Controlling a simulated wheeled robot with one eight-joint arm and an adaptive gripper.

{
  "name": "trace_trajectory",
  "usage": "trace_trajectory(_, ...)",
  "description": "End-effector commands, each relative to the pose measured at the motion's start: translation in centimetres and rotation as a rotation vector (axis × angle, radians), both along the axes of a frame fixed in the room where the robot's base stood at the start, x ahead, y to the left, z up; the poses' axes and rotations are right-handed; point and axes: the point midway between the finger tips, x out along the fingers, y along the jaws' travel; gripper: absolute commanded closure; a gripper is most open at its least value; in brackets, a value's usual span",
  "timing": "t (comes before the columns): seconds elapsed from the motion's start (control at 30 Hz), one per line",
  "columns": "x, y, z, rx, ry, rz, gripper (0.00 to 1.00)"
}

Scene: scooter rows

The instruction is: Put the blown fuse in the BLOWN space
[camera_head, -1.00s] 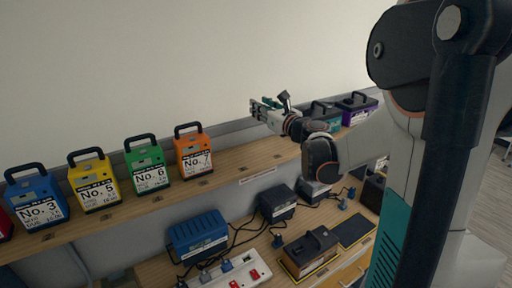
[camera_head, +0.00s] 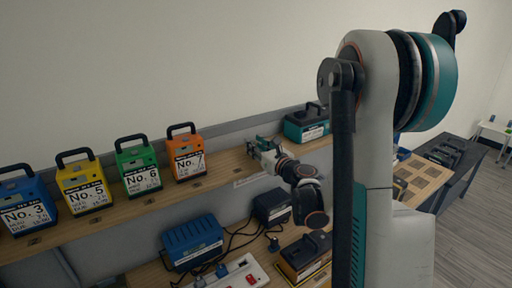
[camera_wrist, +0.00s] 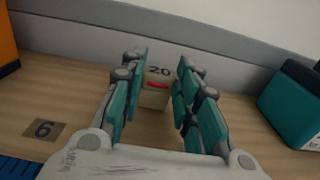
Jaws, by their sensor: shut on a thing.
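A small beige block marked "20" with a red stripe (camera_wrist: 156,90), which looks like the fuse, sits between my fingertips in the wrist view. My gripper (camera_head: 258,148) is shut on it, low over the wooden shelf (camera_head: 222,176) between the orange No. 7 pack and the teal pack. In the wrist view, my gripper (camera_wrist: 157,85) shows teal finger pads on both sides of the block. I cannot tell whether the block touches the shelf. I cannot make out a BLOWN label in either view.
An orange No. 7 pack (camera_head: 185,153) stands left of my gripper and a teal pack (camera_head: 306,124) right. Green, yellow and blue packs stand farther left. A blue charger (camera_head: 192,242) and cables lie on the bench below. A brown board (camera_head: 422,174) lies at right.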

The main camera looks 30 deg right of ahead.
Motion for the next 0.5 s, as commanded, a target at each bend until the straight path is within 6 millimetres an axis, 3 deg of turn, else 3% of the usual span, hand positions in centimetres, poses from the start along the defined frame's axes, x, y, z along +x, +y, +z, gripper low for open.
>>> trace_trajectory(0.27,-0.02,0.01,-0.27,0.000,0.000,0.000,0.94)
trace_trajectory(0.3,-0.02,0.01,-0.20,0.000,0.000,0.000,0.64)
trace_trajectory(0.37,-0.01,0.01,-0.15,0.000,0.000,0.000,0.51)
trace_trajectory(0.5,-0.01,0.01,-0.13,0.000,0.000,0.000,0.51)
